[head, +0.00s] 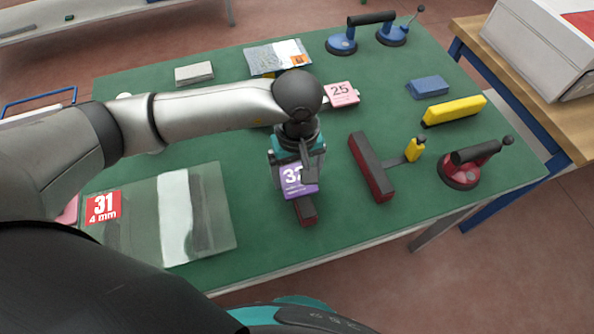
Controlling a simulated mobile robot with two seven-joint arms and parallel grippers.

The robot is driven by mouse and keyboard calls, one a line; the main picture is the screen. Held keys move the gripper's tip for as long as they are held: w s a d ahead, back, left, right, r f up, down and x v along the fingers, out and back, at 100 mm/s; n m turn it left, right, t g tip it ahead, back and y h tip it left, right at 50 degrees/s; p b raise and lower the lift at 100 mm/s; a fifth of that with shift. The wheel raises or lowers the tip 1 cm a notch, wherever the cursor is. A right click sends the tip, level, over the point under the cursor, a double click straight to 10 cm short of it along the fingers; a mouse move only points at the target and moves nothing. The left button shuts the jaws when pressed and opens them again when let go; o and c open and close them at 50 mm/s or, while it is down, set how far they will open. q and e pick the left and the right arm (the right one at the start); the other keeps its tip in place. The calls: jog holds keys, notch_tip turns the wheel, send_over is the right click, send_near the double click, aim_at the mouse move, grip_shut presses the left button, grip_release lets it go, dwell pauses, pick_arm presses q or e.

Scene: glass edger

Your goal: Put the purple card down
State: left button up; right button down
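The purple card (293,182) with a white number, apparently 32, is at my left gripper (300,168) near the middle of the green table (345,215). The gripper points down, and one grey finger covers part of the card's right side. The gripper appears shut on the card; the other finger is largely hidden. A small dark red block (306,212) shows just below the card's lower edge. I cannot tell whether the card touches it or the table. My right gripper is not in view.
A glass sheet (215,215) with a red 31 label (103,207) lies at left. A pink 25 card (341,94) is behind the gripper. A dark red T-shaped tool (371,168), yellow block (454,110) and red suction lifter (461,170) are at right. Blue lifter (342,43) stands behind.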

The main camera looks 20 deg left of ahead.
aim_at(297, 179)
pick_arm(q)
jog(key=shift+o, duration=0.8)
jog(key=shift+r, duration=0.15)
notch_tip(297, 179, up, 12)
jog(key=p, duration=0.1)
